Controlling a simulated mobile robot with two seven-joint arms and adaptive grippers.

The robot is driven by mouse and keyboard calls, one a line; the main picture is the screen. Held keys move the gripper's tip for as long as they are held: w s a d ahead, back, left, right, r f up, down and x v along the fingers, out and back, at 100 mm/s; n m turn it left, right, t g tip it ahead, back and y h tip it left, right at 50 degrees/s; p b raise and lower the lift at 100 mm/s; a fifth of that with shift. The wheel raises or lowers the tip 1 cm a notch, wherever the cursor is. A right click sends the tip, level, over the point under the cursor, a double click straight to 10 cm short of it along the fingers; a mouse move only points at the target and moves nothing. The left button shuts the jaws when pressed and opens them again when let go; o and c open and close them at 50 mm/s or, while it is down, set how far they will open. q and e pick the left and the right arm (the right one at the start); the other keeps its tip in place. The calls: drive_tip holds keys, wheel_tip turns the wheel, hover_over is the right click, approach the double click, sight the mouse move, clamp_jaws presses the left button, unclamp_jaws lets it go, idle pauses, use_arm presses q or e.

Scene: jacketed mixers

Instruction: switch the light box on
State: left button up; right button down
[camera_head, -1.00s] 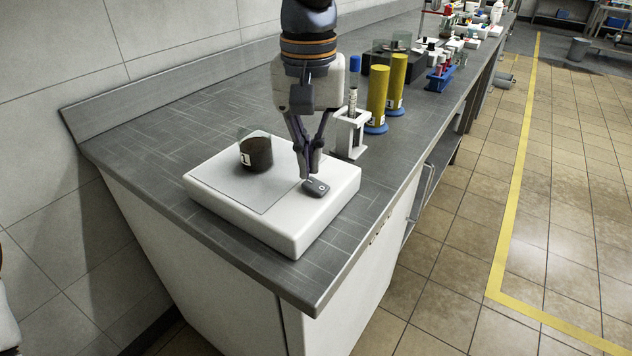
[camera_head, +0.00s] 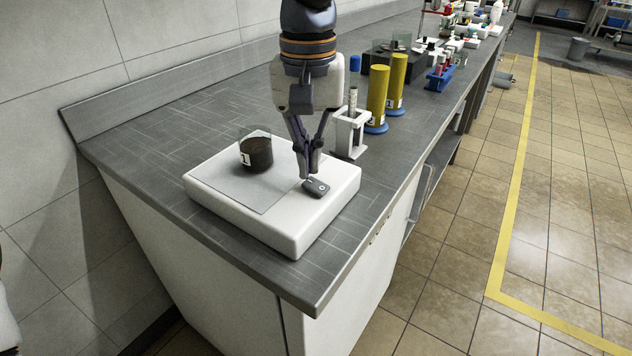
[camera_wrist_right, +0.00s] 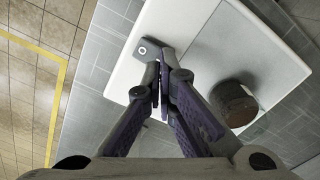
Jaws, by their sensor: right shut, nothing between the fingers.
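The light box (camera_head: 290,232) is a white slab near the front end of the bench. Its flat panel (camera_head: 222,183) looks grey and unlit. A small dark grey rocker switch (camera_head: 318,189) sits on its right part, with a ring mark at one end; it also shows in the wrist view (camera_wrist_right: 143,51). My right gripper (camera_head: 308,177) points down, shut and empty, with its fingertips right at the switch's end away from the ring. In the wrist view the fingertips (camera_wrist_right: 162,62) partly cover the switch; contact is hard to tell. My left gripper is not in view.
A glass beaker with dark contents (camera_head: 257,154) stands on the panel, left of my gripper. A white stand (camera_head: 350,133) and yellow cylinders on blue bases (camera_head: 377,95) stand behind. More labware fills the far bench. The bench's left part is clear.

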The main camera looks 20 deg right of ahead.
sight(310, 181)
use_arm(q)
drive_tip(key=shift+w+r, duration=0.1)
use_arm(e)
drive_tip(key=shift+f, duration=1.2)
idle(0.4)
drive_tip(key=shift+r+p, duration=0.65)
drive_tip(key=shift+r, duration=2.95)
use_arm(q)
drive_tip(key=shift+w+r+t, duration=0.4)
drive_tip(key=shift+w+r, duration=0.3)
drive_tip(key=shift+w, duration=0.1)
